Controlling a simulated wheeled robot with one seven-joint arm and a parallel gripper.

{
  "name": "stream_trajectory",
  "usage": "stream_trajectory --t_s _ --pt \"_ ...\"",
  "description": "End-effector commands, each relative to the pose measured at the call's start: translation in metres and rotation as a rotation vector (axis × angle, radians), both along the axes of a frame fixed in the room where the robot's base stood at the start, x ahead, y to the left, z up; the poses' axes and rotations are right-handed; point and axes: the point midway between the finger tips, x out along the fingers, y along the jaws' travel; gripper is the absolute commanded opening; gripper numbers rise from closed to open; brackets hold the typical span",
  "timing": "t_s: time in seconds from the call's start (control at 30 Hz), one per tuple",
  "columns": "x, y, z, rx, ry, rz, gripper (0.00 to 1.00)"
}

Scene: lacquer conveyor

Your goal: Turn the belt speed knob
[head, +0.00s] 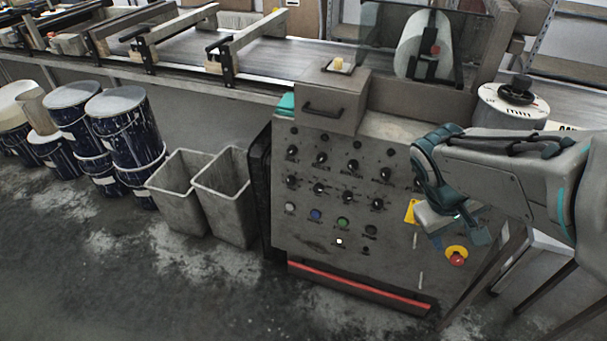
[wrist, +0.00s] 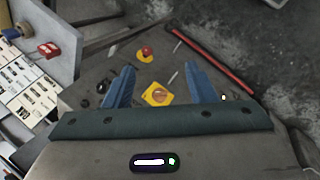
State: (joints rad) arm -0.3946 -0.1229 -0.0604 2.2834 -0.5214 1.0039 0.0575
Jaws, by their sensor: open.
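The grey control panel (head: 300,235) carries rows of small black knobs (head: 352,165); I cannot read which is labelled for belt speed. A yellow plate (head: 411,212) sits at its right side, partly behind my gripper. My gripper (head: 460,238) is open in front of the panel's right side.
A red emergency stop (head: 457,257) on a yellow base is just below my gripper. Coloured buttons (head: 315,215) line the lower panel. Grey bins (head: 225,200) and paint drums (head: 122,125) stand left. A conveyor (head: 190,55) runs behind.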

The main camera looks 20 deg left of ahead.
Motion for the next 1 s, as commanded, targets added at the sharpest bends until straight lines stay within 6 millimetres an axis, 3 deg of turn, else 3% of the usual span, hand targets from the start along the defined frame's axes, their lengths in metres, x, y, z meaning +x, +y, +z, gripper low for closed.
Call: stream_trajectory --t_s 0.03,0.17,0.27,0.37,0.5,0.63,0.8,0.9,1.0 --pt "0.016 0.013 -0.030 -0.075 0.015 0.085 0.51" --pt "0.055 0.045 -0.063 -0.272 0.014 0.284 0.51" --pt "0.084 0.081 -0.090 -0.426 -0.007 0.440 0.51" --pt "0.109 0.125 -0.117 -0.582 -0.048 0.596 0.51" --pt "0.131 0.204 -0.156 -0.797 -0.140 0.814 0.51" --pt "0.134 0.289 -0.193 -0.986 -0.261 1.009 0.51" --pt "0.116 0.384 -0.232 -1.170 -0.426 1.204 0.51" --pt "0.104 0.417 -0.244 -1.233 -0.495 1.270 0.51" --pt "0.098 0.434 -0.249 -1.263 -0.531 1.300 0.51"
